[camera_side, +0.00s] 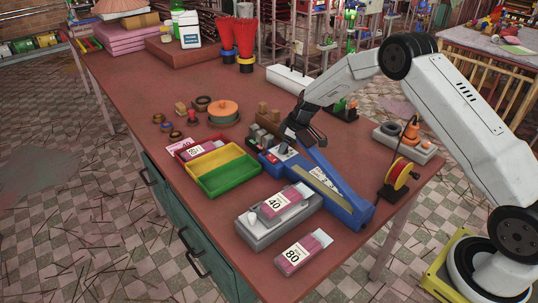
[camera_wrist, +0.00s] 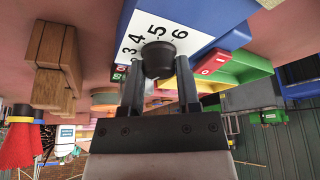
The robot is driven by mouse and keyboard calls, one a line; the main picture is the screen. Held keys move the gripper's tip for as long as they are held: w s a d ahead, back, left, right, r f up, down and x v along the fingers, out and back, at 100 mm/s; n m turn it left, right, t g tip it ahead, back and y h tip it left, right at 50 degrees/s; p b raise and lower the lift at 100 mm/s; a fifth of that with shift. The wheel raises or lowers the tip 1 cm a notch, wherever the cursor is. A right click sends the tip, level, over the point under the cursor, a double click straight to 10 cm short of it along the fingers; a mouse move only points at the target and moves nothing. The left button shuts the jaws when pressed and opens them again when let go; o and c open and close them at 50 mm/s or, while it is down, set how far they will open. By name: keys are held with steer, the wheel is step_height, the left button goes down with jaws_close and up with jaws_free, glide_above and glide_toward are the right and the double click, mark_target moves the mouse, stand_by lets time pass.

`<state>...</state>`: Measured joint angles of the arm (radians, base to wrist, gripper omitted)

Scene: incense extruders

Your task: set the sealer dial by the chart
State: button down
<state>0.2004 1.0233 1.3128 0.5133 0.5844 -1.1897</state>
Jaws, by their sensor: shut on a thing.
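The blue sealer (camera_side: 345,207) lies on the red-brown table, its long arm pointing toward the front right. My gripper (camera_side: 289,147) is at its far end. In the wrist view, my gripper (camera_wrist: 160,82) is shut on the black dial knob (camera_wrist: 159,60). The white dial plate (camera_wrist: 150,25) shows the numbers 3, 4, 5 and 6 around the knob. I cannot make out the knob's pointer. A white label (camera_side: 324,180) on the sealer is too small to read. One pink packet (camera_side: 276,205) marked 40 lies on a grey block; another (camera_side: 300,254) marked 80 lies on the table.
A grey block (camera_side: 262,235) sits left of the sealer. Red, yellow and green trays (camera_side: 232,177) stand beside it, with a pink packet (camera_side: 200,149) in the red one. A spool stand (camera_side: 398,178) is at the right. Wooden blocks (camera_side: 267,117) stand just behind my gripper.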

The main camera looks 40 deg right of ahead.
steer(key=shift+m+t+h, duration=0.4)
steer(key=shift+m+h, duration=0.2)
steer(key=shift+m, duration=1.2)
steer(key=shift+c, duration=1.6)
jaws_free()
steer(key=shift+r, duration=0.15)
steer(key=v, duration=0.7)
steer(key=shift+r, duration=0.25)
steer(key=shift+s, duration=0.15)
